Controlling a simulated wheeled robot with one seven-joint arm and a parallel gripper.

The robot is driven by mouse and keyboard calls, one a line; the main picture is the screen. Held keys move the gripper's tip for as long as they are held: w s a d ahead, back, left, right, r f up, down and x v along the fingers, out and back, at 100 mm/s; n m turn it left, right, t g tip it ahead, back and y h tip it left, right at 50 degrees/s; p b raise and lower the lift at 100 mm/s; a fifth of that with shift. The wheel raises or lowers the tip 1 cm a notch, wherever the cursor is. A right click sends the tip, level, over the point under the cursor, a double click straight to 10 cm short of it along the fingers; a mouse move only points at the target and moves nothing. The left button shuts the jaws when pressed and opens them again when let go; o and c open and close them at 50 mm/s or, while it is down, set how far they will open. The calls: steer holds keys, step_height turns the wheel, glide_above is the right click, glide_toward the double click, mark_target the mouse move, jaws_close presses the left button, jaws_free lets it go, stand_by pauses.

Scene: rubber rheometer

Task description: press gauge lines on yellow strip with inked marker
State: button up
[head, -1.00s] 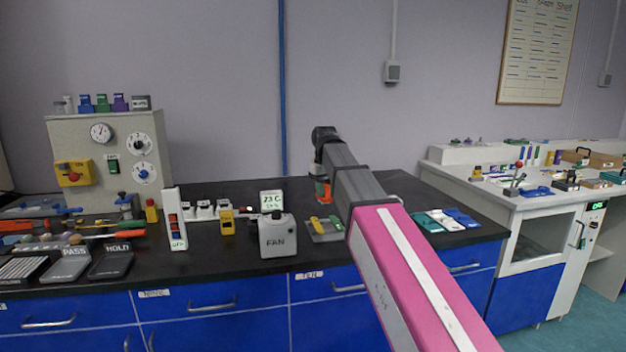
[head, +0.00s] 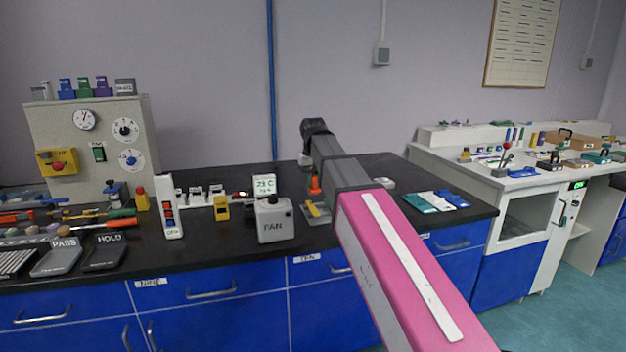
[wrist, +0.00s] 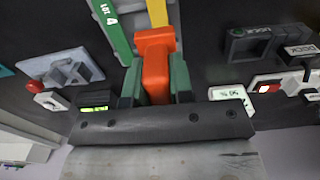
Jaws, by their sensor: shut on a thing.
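My gripper (wrist: 154,80) is shut on an orange block-shaped marker (wrist: 155,62), held between two green-faced fingers. In the head view the orange marker (head: 315,186) hangs below my dark wrist over the back part of the counter. The yellow strip (wrist: 157,11) shows in the wrist view right beyond the marker's head, which covers part of it. In the head view the yellow strip (head: 313,209) lies on a grey plate (head: 318,222), partly behind my arm. I cannot tell whether the marker touches the strip. Its inked face is hidden.
A green strip marked LOT 4 (wrist: 112,30) lies beside the yellow one. The white FAN box (head: 275,220) and a 23 C display (head: 264,185) stand close on the left. Teal, white and blue sheets (head: 436,201) lie to the right.

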steer(key=shift+f, duration=2.55)
steer(key=shift+f, duration=0.6)
steer(key=shift+r, duration=0.1)
stand_by(0.3)
steer(key=shift+r, duration=3.45)
